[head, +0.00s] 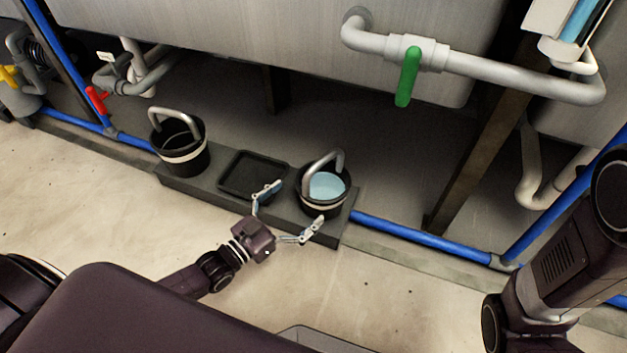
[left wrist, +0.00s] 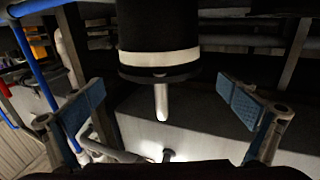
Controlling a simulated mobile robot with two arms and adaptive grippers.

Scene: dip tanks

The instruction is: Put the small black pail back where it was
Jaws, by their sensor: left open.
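Two black pails, each with a white band and a grey handle, stand upright on a low dark ledge (head: 215,192). The left pail (head: 180,155) shows no liquid in the visible part of its inside. The right pail (head: 322,208) holds light blue liquid. I cannot tell which is the small one. My left gripper (head: 288,212) is open and empty, its fingers spread at the near left side of the right pail. In the left wrist view a banded pail (left wrist: 158,35) appears upside down between the open fingers, touching neither. My right gripper is out of view.
A shallow black tray (head: 250,174) lies between the pails. A green-handled valve (head: 408,76) hangs from the grey tank (head: 250,30) above. A blue pipe (head: 425,240) runs along the floor behind the ledge. The pale floor in front is clear.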

